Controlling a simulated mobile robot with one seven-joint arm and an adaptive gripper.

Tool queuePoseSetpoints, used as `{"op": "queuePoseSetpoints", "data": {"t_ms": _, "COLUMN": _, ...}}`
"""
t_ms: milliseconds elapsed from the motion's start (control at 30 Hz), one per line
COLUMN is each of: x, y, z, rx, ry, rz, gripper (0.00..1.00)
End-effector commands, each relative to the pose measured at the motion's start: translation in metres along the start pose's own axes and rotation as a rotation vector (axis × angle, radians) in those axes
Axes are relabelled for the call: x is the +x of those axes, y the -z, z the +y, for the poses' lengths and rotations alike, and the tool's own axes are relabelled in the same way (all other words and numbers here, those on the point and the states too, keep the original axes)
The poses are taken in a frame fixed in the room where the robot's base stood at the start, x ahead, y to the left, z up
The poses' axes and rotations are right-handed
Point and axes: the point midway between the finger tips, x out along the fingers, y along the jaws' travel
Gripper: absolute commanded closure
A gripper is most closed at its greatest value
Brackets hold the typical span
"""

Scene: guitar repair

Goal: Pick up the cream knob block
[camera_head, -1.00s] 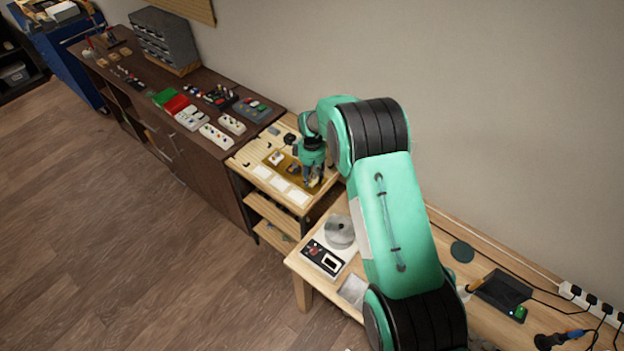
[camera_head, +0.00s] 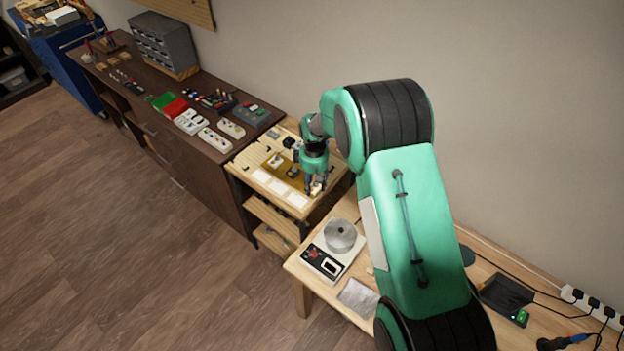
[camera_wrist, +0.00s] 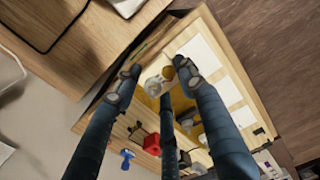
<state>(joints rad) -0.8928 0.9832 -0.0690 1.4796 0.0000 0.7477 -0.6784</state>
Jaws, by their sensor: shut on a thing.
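The cream knob block (camera_wrist: 156,83) shows between my fingertips in the wrist view, pale with a rounded top. My gripper (camera_wrist: 158,84) is shut on it. In the head view my gripper (camera_head: 314,187) is low at the front right of the light wooden bench, by the white cards. The block is small and mostly hidden by the fingers there. The yellow-brown mat (camera_head: 289,180) lies to the left of the gripper and carries small parts.
White cards (camera_head: 279,187) lie in a row along the bench front. In the wrist view a red block (camera_wrist: 152,144) and a blue piece (camera_wrist: 127,158) lie beyond the fingers. A scale with a round metal pan (camera_head: 341,236) stands on the nearer table.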

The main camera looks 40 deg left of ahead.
Motion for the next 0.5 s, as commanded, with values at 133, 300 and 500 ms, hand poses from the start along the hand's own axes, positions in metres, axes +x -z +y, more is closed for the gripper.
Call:
{"op": "queuePoseSetpoints", "data": {"t_ms": 133, "x": -0.003, "y": -0.019, "z": -0.017, "rx": 0.0, "ry": 0.0, "rz": -0.001, "gripper": 0.85}}
{"op": "queuePoseSetpoints", "data": {"t_ms": 300, "x": -0.005, "y": -0.04, "z": -0.034, "rx": 0.0, "ry": 0.001, "rz": -0.001, "gripper": 0.86}}
{"op": "queuePoseSetpoints", "data": {"t_ms": 500, "x": -0.008, "y": -0.061, "z": -0.052, "rx": 0.0, "ry": 0.0, "rz": -0.001, "gripper": 0.86}}
